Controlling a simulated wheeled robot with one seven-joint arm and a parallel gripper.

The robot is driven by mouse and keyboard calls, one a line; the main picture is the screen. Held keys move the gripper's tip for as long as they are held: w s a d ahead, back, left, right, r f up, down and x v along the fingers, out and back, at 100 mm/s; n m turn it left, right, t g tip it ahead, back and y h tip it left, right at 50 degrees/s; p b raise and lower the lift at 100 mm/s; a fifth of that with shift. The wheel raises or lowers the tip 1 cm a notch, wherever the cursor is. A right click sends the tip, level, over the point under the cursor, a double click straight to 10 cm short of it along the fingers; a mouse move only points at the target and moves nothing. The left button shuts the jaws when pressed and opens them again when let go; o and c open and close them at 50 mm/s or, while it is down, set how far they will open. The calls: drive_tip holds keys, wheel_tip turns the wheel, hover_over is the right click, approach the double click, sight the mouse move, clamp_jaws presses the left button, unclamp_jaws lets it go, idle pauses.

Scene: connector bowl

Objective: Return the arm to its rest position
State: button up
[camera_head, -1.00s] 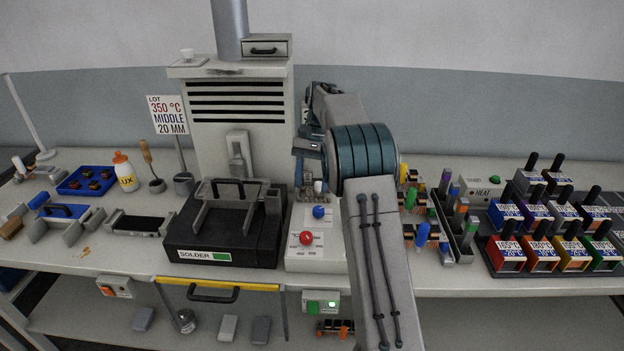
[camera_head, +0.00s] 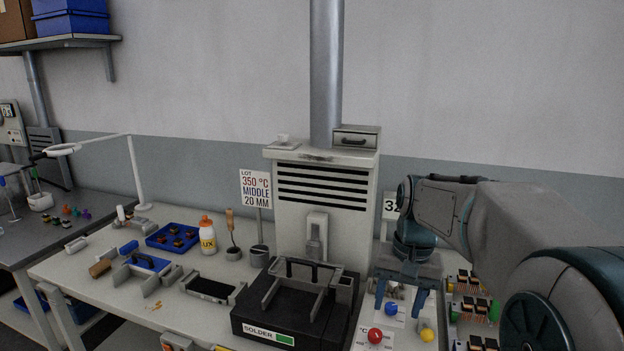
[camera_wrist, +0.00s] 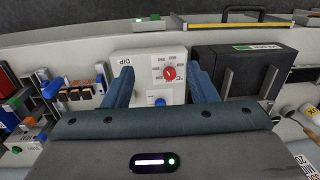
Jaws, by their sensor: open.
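My gripper (camera_head: 400,302) hangs fingers-down above the white control panel (camera_head: 371,337) at the front right of the bench. Its two blue fingers are apart with nothing between them. In the wrist view my gripper (camera_wrist: 163,88) is open over the panel (camera_wrist: 146,66), with the red knob (camera_wrist: 169,73) and blue knob beyond and between the fingers. The red knob (camera_head: 375,336) and a yellow knob (camera_head: 427,335) show below the fingers in the head view. My arm reaches in from the right and hides much of the bench there.
The black solder station (camera_head: 263,325) with its raised handle stands just left of my gripper. The grey fume hood (camera_head: 322,228) and its duct are behind. Component racks (camera_head: 471,305) lie to the right. A flux bottle (camera_head: 208,238) and blue tray (camera_head: 160,240) stand further left.

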drive_tip(key=s+a+f+n+t+h, duration=0.1)
drive_tip(key=s+f+n+t, duration=0.2)
drive_tip(key=s, duration=1.3)
wheel_tip(320, 180, down, 2)
drive_tip(key=shift+s+f, duration=0.15)
drive_tip(key=shift+f, duration=0.05)
